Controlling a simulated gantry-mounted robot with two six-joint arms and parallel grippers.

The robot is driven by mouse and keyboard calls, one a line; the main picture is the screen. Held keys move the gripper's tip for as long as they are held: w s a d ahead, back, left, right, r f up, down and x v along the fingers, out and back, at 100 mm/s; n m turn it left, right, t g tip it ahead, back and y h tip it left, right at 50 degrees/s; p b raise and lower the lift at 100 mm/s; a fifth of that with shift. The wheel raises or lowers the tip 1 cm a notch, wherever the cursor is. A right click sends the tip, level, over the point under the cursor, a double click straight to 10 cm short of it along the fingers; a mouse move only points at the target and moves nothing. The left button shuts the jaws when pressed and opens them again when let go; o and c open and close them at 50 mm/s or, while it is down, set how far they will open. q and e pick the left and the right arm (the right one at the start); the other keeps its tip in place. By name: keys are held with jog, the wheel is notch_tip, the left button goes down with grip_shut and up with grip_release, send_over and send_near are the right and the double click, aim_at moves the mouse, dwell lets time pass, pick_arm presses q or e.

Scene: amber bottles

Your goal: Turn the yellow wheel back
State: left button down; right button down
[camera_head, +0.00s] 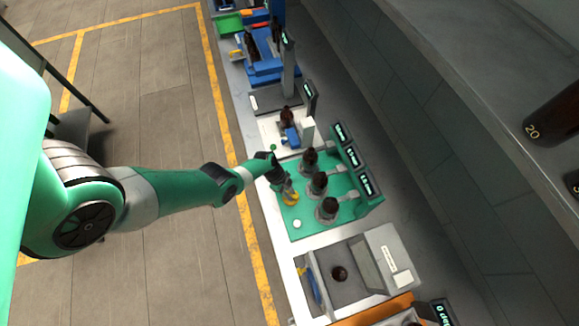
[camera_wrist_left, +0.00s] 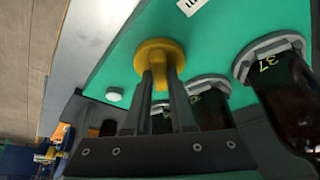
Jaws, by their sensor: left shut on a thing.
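The yellow wheel (camera_head: 291,198) sits on the green station (camera_head: 305,222), on its side nearest my arm. It also shows in the left wrist view (camera_wrist_left: 153,50), with a raised yellow grip across its face. My left gripper (camera_head: 283,184) reaches down to the wheel from the left. In the left wrist view its dark fingers (camera_wrist_left: 161,80) stand on either side of the yellow grip and are shut on it. The fingers hide part of the wheel. My right gripper is in neither view.
Three dark bottles (camera_head: 318,183) stand in grey holders just right of the wheel, with small displays (camera_head: 352,157) behind them. A white button (camera_head: 297,224) lies near the wheel. A grey machine (camera_head: 385,262) stands below the station, and a blue one (camera_head: 270,68) farther up the bench.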

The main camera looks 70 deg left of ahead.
pick_arm(q)
jog(key=m+h+b, duration=0.1)
jog(key=m, duration=0.1)
jog(key=shift+a+f+m+g, duration=0.1)
jog(key=shift+m+g, duration=0.2)
jog(key=shift+w+m+g+b, duration=0.1)
jog(key=shift+m+g+b, duration=0.4)
jog(key=shift+m, duration=0.5)
jog(key=c, duration=0.8)
grip_release()
jog(key=shift+o, duration=0.2)
jog(key=shift+r, duration=0.25)
